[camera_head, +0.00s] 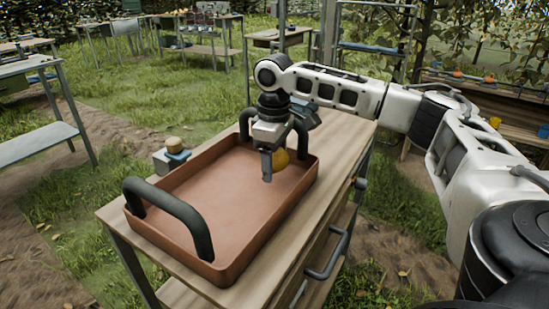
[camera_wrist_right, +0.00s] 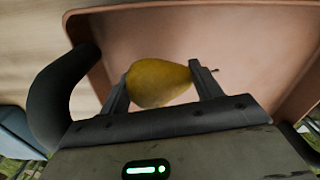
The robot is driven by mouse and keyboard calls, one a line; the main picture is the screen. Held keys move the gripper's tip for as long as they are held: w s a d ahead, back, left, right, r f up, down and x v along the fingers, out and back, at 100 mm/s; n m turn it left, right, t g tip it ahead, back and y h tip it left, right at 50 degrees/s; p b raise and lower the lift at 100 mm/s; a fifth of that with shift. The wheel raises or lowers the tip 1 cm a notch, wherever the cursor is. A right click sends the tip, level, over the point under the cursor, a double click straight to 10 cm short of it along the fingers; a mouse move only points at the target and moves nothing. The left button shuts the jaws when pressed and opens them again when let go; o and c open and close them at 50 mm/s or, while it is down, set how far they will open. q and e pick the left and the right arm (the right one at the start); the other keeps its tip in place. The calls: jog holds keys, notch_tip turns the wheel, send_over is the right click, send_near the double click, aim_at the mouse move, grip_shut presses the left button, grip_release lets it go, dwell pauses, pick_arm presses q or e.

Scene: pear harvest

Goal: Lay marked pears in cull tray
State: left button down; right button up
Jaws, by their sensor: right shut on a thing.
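The cull tray (camera_head: 205,215) is a reddish-brown rectangular tray with a dark handle at each end, on a wooden workbench. My right gripper (camera_head: 271,170) is over the tray's far right part. It is shut on a yellow pear (camera_head: 281,160). In the right wrist view the pear (camera_wrist_right: 158,83) lies sideways between the two fingers, its stem pointing right, with the tray (camera_wrist_right: 240,35) behind it. No mark shows on the side of the pear that I see. I cannot tell whether the pear touches the tray floor. The tray looks otherwise empty. My left gripper is out of view.
The tray's far handle (camera_head: 300,140) is close to my right gripper. Grass and other work tables (camera_head: 30,65) lie beyond. A shelf with several fruits (camera_head: 490,80) stands at the right.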

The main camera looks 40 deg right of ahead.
aim_at(274, 172)
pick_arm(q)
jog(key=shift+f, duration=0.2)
pick_arm(e)
jog(key=shift+f, duration=1.7)
dwell(0.4)
jog(key=o, duration=1.1)
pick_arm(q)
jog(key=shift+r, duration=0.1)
pick_arm(e)
notch_tip(274, 172, up, 15)
jog(key=shift+f+p, duration=0.1)
jog(key=shift+p, duration=1)
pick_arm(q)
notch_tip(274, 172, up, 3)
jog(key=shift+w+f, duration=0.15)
pick_arm(e)
jog(key=shift+r, duration=0.55)
